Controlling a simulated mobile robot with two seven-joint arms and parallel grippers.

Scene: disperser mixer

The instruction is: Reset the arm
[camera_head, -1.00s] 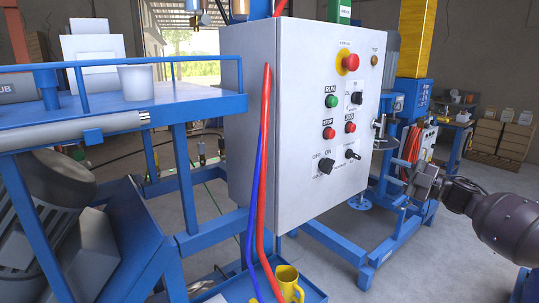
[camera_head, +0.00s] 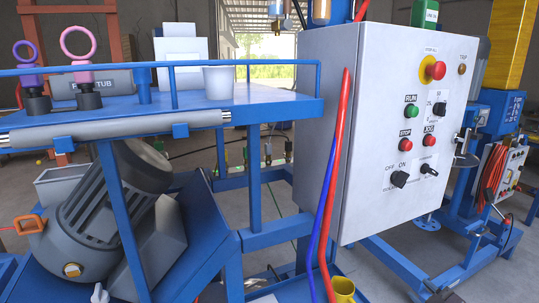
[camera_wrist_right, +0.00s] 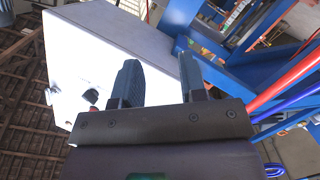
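My right gripper (camera_wrist_right: 160,78) shows in the right wrist view with its two dark fingers apart and nothing between them. Behind the fingers is the pale control cabinet (camera_wrist_right: 85,62), seen tilted. In the head view the control cabinet (camera_head: 362,213) stands right of the middle. On its face are a red emergency button (camera_head: 436,70) on yellow, a green RUN button (camera_head: 411,111), red STOP (camera_head: 405,143) and JOG (camera_head: 429,141) buttons, and black knobs (camera_head: 399,179). I cannot clearly make out my right gripper in the head view. My left gripper is not in view.
A blue platform (camera_head: 275,105) at left bears a white cup (camera_head: 217,80) and pink and purple ring-topped items (camera_head: 79,48). A grey motor (camera_head: 85,225) sits below. Red (camera_head: 338,150) and blue hoses hang beside the cabinet. A yellow cup (camera_head: 343,289) stands at the bottom.

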